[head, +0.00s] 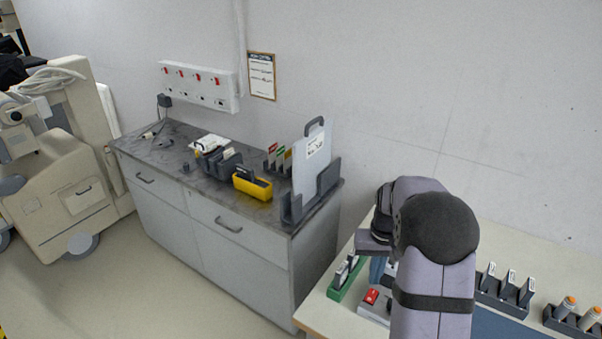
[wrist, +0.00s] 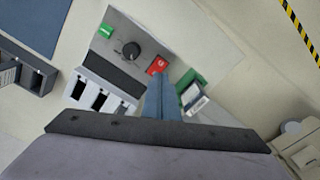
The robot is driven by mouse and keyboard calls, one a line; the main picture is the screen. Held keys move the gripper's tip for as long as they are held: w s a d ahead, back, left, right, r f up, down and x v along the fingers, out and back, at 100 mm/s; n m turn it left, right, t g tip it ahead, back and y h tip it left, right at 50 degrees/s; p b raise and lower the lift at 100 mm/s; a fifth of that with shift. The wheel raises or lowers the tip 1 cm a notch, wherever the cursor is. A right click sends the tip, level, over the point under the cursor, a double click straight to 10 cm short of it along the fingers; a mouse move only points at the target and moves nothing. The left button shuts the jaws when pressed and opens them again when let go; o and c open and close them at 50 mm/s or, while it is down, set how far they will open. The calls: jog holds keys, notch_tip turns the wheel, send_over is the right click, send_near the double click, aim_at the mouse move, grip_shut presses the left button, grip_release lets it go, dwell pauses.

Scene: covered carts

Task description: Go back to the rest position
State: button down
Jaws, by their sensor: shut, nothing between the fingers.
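My gripper (wrist: 163,98) is shut and empty in the wrist view, its two blue-grey fingers together. It hangs over a light panel unit (wrist: 111,48) with a black knob (wrist: 131,49), a green part (wrist: 105,31) and a red switch (wrist: 157,65). The fingertips show just beside the red switch; I cannot tell how high above it they are. In the head view my arm stands over the right-hand table (head: 325,313) and partly hides the gripper and the unit. The red switch also shows there (head: 371,297).
A green holder (head: 340,291) with upright pieces stands left of the unit. Dark racks (head: 502,302) stand to the right. A grey-topped cabinet (head: 228,253) with a yellow bin (head: 254,188) and a tall clear-white panel (head: 311,166) is at the left. The wall stands behind.

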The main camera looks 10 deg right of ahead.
jog(key=s+a+f, duration=0.1)
jog(key=s+a, duration=0.1)
jog(key=s, duration=0.2)
jog(key=s+a+f+g, duration=0.1)
jog(key=s+f, duration=0.1)
jog(key=s, duration=0.2)
jog(key=s+a+f+g, duration=0.1)
jog(key=s+a+f, duration=0.1)
jog(key=s, duration=0.3)
jog(key=shift+s+a+y, duration=0.1)
jog(key=shift+a+y, duration=0.2)
jog(key=shift+a, duration=0.05)
jog(key=s+a+r+n, duration=0.1)
jog(key=s+a+r, duration=0.1)
jog(key=s+a, duration=0.55)
jog(key=a+r, duration=0.1)
jog(key=r+n+t+b, duration=0.1)
jog(key=a+r+n, duration=0.1)
jog(key=shift+w+a+r+t, duration=0.2)
jog(key=shift+a+r+t, duration=0.1)
jog(key=shift+t, duration=0.1)
